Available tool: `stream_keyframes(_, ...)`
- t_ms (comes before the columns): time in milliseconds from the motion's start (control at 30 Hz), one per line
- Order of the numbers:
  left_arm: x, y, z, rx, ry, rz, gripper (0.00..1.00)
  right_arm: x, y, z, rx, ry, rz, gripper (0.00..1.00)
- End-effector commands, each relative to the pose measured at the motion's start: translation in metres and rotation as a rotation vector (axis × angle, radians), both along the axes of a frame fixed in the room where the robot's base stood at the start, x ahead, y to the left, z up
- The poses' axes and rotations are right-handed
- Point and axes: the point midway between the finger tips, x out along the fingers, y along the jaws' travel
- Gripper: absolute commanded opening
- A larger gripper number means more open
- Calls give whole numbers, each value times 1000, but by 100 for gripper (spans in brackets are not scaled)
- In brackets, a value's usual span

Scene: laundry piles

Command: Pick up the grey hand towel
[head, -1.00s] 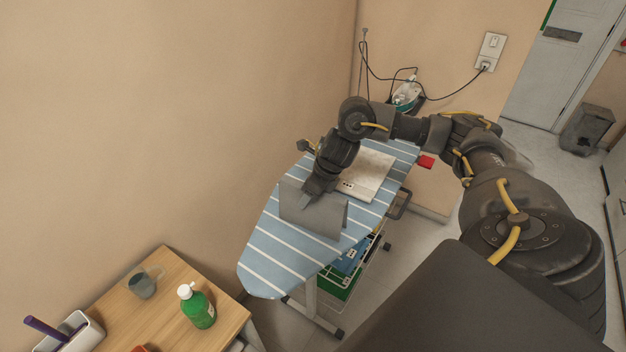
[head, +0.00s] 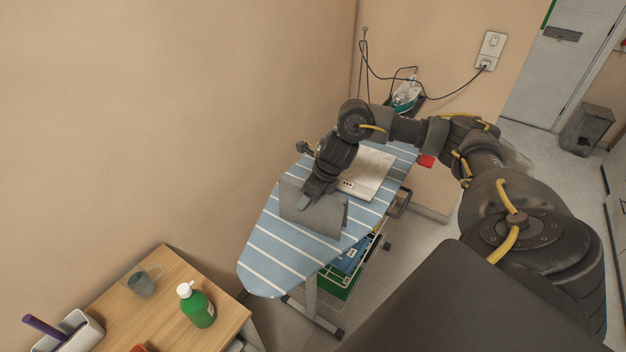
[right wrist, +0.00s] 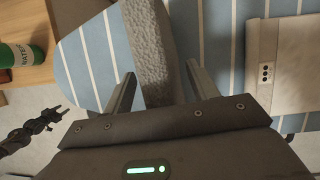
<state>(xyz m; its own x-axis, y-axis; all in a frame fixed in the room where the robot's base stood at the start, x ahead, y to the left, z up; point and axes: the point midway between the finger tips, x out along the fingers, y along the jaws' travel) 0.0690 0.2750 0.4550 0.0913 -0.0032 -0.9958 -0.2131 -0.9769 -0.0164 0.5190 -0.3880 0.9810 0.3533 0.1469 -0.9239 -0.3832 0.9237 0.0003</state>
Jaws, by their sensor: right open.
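My right gripper (head: 305,204) points down at the towel's top side. In the right wrist view my right gripper (right wrist: 160,92) is open, one finger on each side of the towel (right wrist: 150,45), which shows as a rough grey strip between them. I cannot tell whether the fingers touch it.
A pale folded item (head: 368,174) lies on the board behind the towel. An iron (head: 406,95) stands beyond the board's far end. The board's near end is bare.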

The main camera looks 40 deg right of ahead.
Motion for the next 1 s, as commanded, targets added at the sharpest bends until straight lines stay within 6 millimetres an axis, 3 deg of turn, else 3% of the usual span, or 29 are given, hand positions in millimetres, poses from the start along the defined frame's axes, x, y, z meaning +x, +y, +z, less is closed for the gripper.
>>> stream_keyframes(167, 0, 0, 0, 0, 0, 0, 50, 0, 0, 0, 0, 0, 0, 58)
stream_keyframes(567, 0, 0, 0, 0, 0, 0, 50, 0, 0, 0, 0, 0, 0, 9)
stream_keyframes(1000, 0, 0, 4, 0, 0, 0, 50, 1, 0, 8, 0, -3, 1, 8)
